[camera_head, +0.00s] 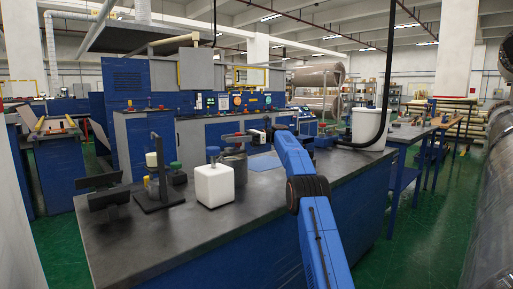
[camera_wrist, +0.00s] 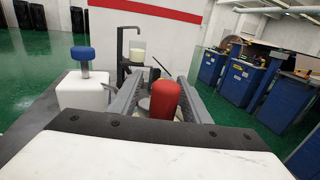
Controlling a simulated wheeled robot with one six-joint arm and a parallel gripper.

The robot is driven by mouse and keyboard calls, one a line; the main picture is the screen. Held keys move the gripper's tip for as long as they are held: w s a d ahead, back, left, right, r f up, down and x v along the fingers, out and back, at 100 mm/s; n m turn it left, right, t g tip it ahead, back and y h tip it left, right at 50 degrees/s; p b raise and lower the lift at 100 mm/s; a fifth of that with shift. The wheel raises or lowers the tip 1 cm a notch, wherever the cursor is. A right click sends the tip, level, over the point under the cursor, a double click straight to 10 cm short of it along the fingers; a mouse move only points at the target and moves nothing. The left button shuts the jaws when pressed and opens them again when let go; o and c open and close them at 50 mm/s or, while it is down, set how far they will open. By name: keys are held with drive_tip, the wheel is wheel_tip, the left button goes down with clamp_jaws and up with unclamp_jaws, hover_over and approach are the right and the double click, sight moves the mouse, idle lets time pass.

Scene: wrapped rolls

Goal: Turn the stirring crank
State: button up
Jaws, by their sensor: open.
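A red knob (camera_wrist: 165,100), which looks like the crank's handle, stands upright between the two grey fingers of my gripper (camera_wrist: 159,84) in the wrist view. The fingers are apart, with one on each side of the knob; I cannot tell whether either touches it. A grey pot (camera_head: 236,165) stands on the dark bench in the head view, and my gripper (camera_head: 252,134) is above and beside it at the end of my blue arm. The crank's shaft and the inside of the pot are mostly hidden.
A white block with a blue knob (camera_head: 214,183) stands in front of the pot; it also shows in the wrist view (camera_wrist: 82,92). A black stand (camera_head: 157,180) is to its left. A white bucket (camera_head: 369,127) is at right. The bench front (camera_head: 190,235) is clear.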

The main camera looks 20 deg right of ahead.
drive_tip(key=shift+s+d+m+t, duration=0.1)
drive_tip(key=shift+s+m+t, duration=0.05)
drive_tip(key=shift+m+t, duration=0.95)
drive_tip(key=shift+s+m+t+h, duration=0.1)
drive_tip(key=shift+m+t+h, duration=0.35)
drive_tip(key=shift+t, duration=1.15)
drive_tip(key=shift+s+m+t+h, duration=0.2)
drive_tip(key=shift+m+t+h, duration=0.35)
drive_tip(key=shift+m+t, duration=0.7)
drive_tip(key=shift+s+m+t+h, duration=0.15)
drive_tip(key=shift+m+t+h, duration=0.35)
drive_tip(key=shift+m+t, duration=0.75)
drive_tip(key=m+t+h, duration=0.2)
drive_tip(key=t, duration=0.1)
drive_tip(key=m+t+h, duration=0.1)
drive_tip(key=t+h, duration=0.1)
drive_tip(key=shift+s, duration=0.3)
drive_tip(key=shift+s+m+t+h, duration=0.15)
drive_tip(key=shift+m+t+h, duration=0.55)
drive_tip(key=shift+m+h, duration=0.55)
drive_tip(key=shift+s+m+t+h, duration=0.1)
drive_tip(key=shift+m+t+h, duration=0.65)
drive_tip(key=shift+h, duration=0.9)
drive_tip(key=v, duration=1.7)
drive_tip(key=shift+s, duration=0.15)
